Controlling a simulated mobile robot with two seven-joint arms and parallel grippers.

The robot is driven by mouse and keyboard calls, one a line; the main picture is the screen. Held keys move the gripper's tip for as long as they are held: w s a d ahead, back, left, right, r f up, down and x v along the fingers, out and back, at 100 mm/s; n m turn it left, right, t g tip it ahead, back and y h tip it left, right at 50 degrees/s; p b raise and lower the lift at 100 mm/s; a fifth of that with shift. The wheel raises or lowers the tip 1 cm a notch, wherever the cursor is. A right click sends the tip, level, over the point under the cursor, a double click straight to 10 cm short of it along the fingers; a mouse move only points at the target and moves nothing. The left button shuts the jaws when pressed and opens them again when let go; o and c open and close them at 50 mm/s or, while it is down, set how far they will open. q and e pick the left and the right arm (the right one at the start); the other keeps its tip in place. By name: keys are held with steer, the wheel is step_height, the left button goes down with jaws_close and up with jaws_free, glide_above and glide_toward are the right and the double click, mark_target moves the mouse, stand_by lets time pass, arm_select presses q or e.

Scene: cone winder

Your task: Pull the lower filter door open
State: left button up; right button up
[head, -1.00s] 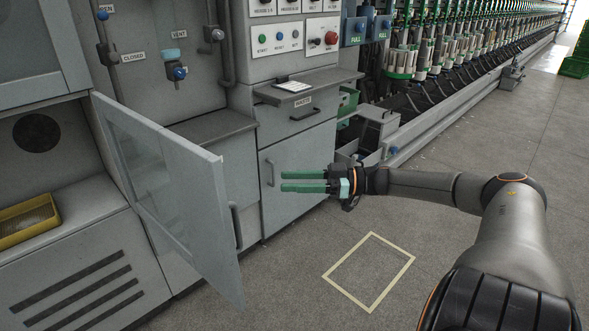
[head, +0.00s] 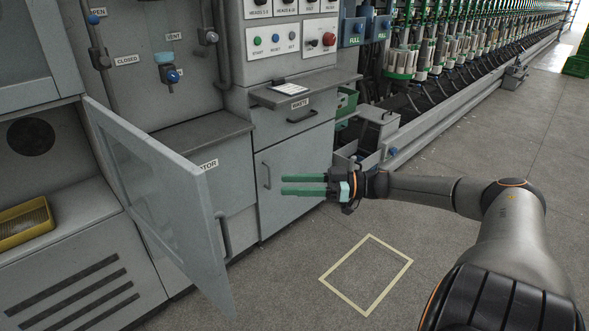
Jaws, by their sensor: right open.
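The lower filter door (head: 150,185) is a grey framed panel with a clear window, hinged at its left edge. It stands well open, swung out from the cabinet toward me. Its dark bar handle (head: 224,236) is near the free edge, on the side facing right. My right gripper (head: 284,184) is open and empty, with its two green fingers pointing left. In the picture it is to the right of the door and handle, apart from both, in front of a grey cabinet door. My left gripper is out of view.
A yellow tray (head: 25,225) sits in the open recess at left. A closed cabinet door (head: 295,175) and a waste drawer (head: 295,118) are behind my right gripper. A taped rectangle (head: 367,273) marks clear floor at centre right. The spindle row runs back right.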

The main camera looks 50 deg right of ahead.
steer(key=p+v, duration=0.3)
steer(key=v, duration=0.9)
steer(key=shift+s+d, duration=0.2)
steer(key=shift+s, duration=0.05)
steer(key=shift+r, duration=0.1)
